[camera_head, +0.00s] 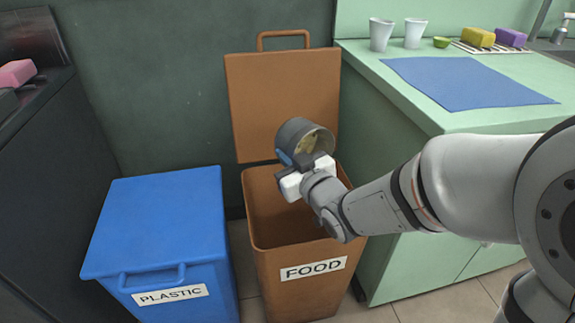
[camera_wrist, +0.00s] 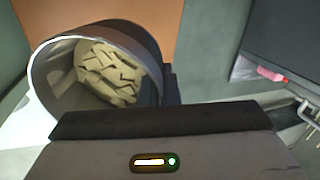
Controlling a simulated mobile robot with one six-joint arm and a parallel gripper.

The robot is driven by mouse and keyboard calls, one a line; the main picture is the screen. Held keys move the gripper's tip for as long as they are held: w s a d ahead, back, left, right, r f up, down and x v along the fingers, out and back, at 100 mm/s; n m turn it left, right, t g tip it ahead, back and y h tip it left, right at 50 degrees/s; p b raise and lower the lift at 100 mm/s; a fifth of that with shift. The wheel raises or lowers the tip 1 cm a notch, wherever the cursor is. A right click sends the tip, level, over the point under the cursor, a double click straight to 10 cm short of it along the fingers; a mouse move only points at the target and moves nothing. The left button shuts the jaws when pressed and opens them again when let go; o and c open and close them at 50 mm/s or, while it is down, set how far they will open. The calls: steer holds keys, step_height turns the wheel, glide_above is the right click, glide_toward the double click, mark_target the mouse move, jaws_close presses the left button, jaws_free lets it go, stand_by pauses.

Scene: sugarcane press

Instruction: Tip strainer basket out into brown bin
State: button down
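The strainer basket (camera_head: 295,132), a grey round cup, is held in the air above the open brown bin (camera_head: 262,240), which is labelled FOOD. My gripper (camera_head: 303,166) appears shut on the basket's near side, by a blue part that is mostly hidden. The basket is tilted onto its side, its mouth facing right in the head view. In the wrist view the basket (camera_wrist: 45,88) shows at the upper left, with beige pressed pieces (camera_wrist: 108,72) still inside. My fingers hide part of its lower side.
The bin's brown lid (camera_head: 270,90) stands open against the wall. A closed blue PLASTIC bin (camera_head: 155,220) is on the left. A green counter (camera_head: 400,80) is on the right, with a blue mat (camera_head: 465,82), two cups (camera_head: 381,34) and sponges (camera_head: 478,37).

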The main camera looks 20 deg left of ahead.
steer(key=t+y, duration=0.2)
steer(key=shift+f+t, duration=0.2)
steer(key=shift+t, duration=0.1)
steer(key=shift+t+y, duration=0.3)
steer(key=shift+y, duration=0.2)
stand_by(0.5)
